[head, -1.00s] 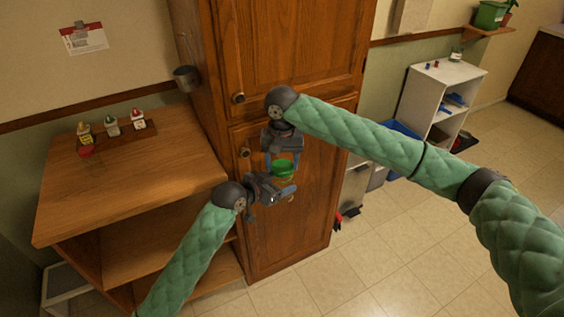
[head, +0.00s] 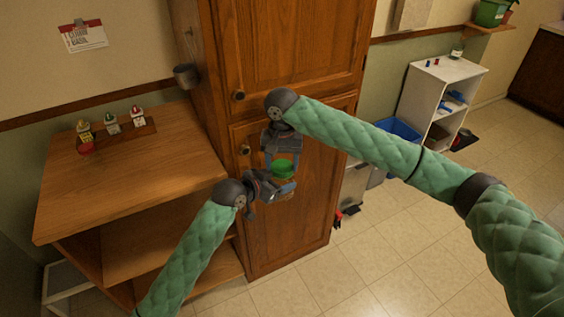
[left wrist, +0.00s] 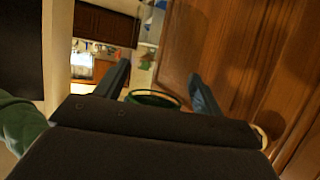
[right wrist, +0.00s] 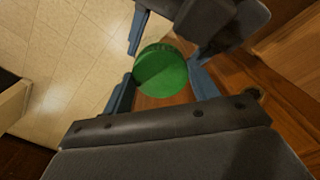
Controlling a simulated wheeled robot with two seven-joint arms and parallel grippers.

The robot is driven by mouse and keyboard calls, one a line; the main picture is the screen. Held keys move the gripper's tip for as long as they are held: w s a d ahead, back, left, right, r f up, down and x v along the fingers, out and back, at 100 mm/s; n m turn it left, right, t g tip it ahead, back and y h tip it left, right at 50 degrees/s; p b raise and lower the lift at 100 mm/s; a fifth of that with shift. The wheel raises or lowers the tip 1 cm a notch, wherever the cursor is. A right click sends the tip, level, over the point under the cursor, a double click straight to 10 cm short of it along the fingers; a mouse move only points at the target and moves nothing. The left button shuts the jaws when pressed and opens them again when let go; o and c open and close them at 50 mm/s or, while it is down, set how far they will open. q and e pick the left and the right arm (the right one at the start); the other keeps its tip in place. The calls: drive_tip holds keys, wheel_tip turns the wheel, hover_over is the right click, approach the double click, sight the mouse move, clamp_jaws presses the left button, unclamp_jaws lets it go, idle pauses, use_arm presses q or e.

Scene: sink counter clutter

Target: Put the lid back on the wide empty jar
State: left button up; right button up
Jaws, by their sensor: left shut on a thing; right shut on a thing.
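The round green lid (head: 283,168) is held level between the fingers of my right gripper (head: 282,162), which reaches down from above. It also shows from above in the right wrist view (right wrist: 161,71). The wide jar (head: 282,184) is directly under the lid, between the fingers of my left gripper (head: 283,189), which comes in from the left. Both grippers are shut on their things. The lid lines up over the jar, but I cannot tell whether it rests on the rim. In the left wrist view a green round edge (left wrist: 152,97) shows between the fingers.
A tall wooden cupboard (head: 290,225) stands right behind the grippers. A white shelf unit (head: 440,95) stands at the right.

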drive_tip(key=m, duration=0.6)
drive_tip(key=shift+a, duration=0.2)
drive_tip(key=m, duration=1.1)
drive_tip(key=shift+w, duration=0.15)
drive_tip(key=m, duration=0.4)
drive_tip(key=shift+m, duration=0.3)
drive_tip(key=o, duration=0.9)
drive_tip(key=shift+o, duration=0.2)
drive_tip(key=shift+c, duration=0.3)
